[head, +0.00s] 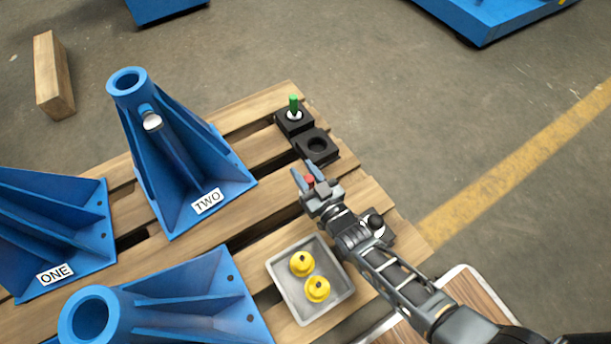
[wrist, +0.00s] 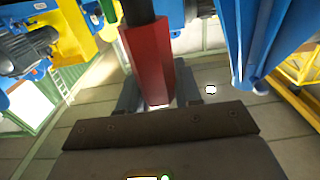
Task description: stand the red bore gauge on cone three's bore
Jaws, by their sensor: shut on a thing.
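My gripper (head: 317,178) is shut on the red bore gauge (head: 310,181), above the pallet's right part. In the wrist view the gauge (wrist: 150,65) shows as a red block with a dark shaft running past the top edge, between the fingers. Three blue cones stand on the pallet. Cone two (head: 180,150) and cone one (head: 60,225) carry labels. The cone at the bottom (head: 180,290) shows no readable label; by elimination it looks like cone three. Its round bore (head: 90,317) is open at the top, well left of and below my gripper.
A green gauge (head: 293,103) stands in a black holder, and an empty black holder (head: 316,146) sits next to it. A grey tray (head: 333,303) holds two yellow pieces (head: 302,264). A wooden block (head: 53,75) lies on the floor. Cone two rises between the pallet's left and middle.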

